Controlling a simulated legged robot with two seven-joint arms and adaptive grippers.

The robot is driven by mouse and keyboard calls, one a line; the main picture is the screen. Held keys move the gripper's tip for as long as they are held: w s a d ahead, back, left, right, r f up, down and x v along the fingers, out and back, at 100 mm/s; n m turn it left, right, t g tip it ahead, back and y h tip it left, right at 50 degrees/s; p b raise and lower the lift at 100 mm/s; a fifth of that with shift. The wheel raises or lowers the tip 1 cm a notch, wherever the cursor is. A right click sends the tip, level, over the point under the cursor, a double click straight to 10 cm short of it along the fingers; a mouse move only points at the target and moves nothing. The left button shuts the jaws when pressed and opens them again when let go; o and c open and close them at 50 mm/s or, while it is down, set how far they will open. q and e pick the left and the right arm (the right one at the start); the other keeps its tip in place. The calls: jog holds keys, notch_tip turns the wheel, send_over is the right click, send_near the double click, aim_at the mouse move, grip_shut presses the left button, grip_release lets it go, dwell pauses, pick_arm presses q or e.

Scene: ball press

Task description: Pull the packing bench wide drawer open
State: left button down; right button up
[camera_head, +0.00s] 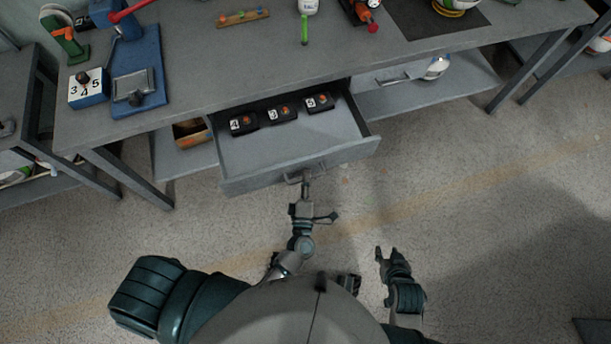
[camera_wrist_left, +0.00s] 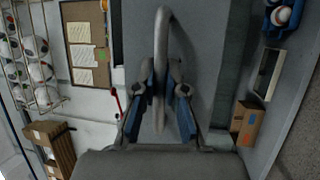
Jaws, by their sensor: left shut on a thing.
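The wide drawer (camera_head: 290,158) of the packing bench (camera_head: 230,68) is pulled out well past the bench front. Several black numbered items lie inside it near the back, among them one marked 4 (camera_head: 243,122). My left gripper (camera_head: 305,186) is at the drawer front, shut on the drawer's bar handle. In the left wrist view the handle (camera_wrist_left: 161,70) runs between the two blue-padded fingers of the gripper (camera_wrist_left: 160,95). My right gripper (camera_head: 386,254) hangs over the floor to the right, away from the drawer, with its fingertips apart and nothing between them.
A narrower drawer (camera_head: 390,77) right of the wide one looks closed. A blue press (camera_head: 138,80) and a numbered block (camera_head: 88,90) stand on the bench's left end. A cardboard box (camera_head: 192,132) sits on the lower shelf. The floor in front is clear.

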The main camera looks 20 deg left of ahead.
pick_arm(q)
jog(key=c, duration=1.2)
grip_release()
jog(key=shift+d+f, duration=0.25)
jog(key=shift+w, duration=0.1)
jog(key=shift+a+r, duration=0.1)
jog(key=shift+s, duration=0.3)
jog(key=v, duration=0.7)
jog(key=shift+w, duration=0.1)
